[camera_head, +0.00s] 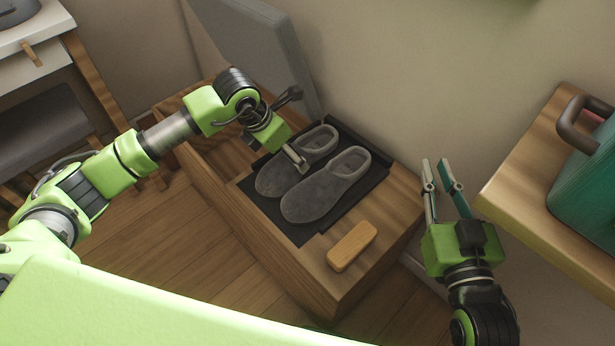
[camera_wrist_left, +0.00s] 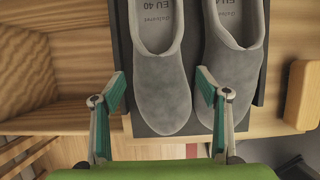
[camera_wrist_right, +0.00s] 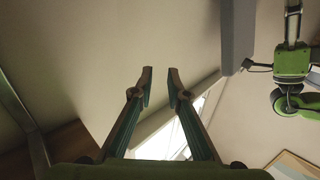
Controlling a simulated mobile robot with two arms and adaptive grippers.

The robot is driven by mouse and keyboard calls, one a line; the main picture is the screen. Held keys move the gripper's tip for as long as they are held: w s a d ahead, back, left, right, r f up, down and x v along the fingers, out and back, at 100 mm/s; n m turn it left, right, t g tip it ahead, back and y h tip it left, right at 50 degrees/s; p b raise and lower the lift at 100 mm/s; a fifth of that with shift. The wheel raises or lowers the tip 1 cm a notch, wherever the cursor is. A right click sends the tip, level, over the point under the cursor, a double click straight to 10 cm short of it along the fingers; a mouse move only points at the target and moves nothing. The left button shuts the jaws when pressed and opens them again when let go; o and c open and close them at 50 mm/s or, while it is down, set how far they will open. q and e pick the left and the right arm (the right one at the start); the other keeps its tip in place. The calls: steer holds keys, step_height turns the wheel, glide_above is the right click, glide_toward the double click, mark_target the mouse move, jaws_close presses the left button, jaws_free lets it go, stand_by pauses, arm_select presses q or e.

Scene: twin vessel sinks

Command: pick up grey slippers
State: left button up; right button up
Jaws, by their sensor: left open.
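Two grey slippers lie side by side on a black mat (camera_head: 297,234) on a wooden bench. The left slipper (camera_head: 272,178) and right slipper (camera_head: 318,197) have toes toward the lower left in the head view. In the left wrist view, the left slipper (camera_wrist_left: 162,88) lies between the fingertips of my open left gripper (camera_wrist_left: 162,92), and the right slipper (camera_wrist_left: 235,75) is outside them. In the head view my left gripper (camera_head: 296,130) is over the left slipper; contact is unclear. My right gripper (camera_head: 437,165) is empty, fingers slightly apart, right of the bench.
A small wooden block (camera_head: 352,246) sits on the bench (camera_head: 395,208) near the slippers. A grey panel (camera_head: 262,45) stands behind. A wooden counter (camera_head: 525,165) with a green container (camera_head: 592,190) is at the right. Wooden floor (camera_head: 185,240) shows at the lower left.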

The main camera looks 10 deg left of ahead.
mark_target(313, 168)
arm_select(q)
steer(key=b+x, duration=0.1)
steer(key=x, duration=0.3)
steer(key=shift+a+f, duration=0.1)
steer(key=shift+f, duration=0.1)
steer(key=shift+w+f, duration=0.1)
steer(key=shift+f, duration=0.1)
steer(key=c, duration=0.9)
steer(key=shift+c, duration=0.3)
arm_select(e)
step_height(313, 168, up, 9)
steer(key=s+t+y, duration=0.1)
steer(key=t, duration=0.3)
steer(key=shift+a+f+y, duration=0.2)
steer(key=shift+a+y, duration=0.2)
arm_select(q)
steer(key=shift+r, duration=0.2)
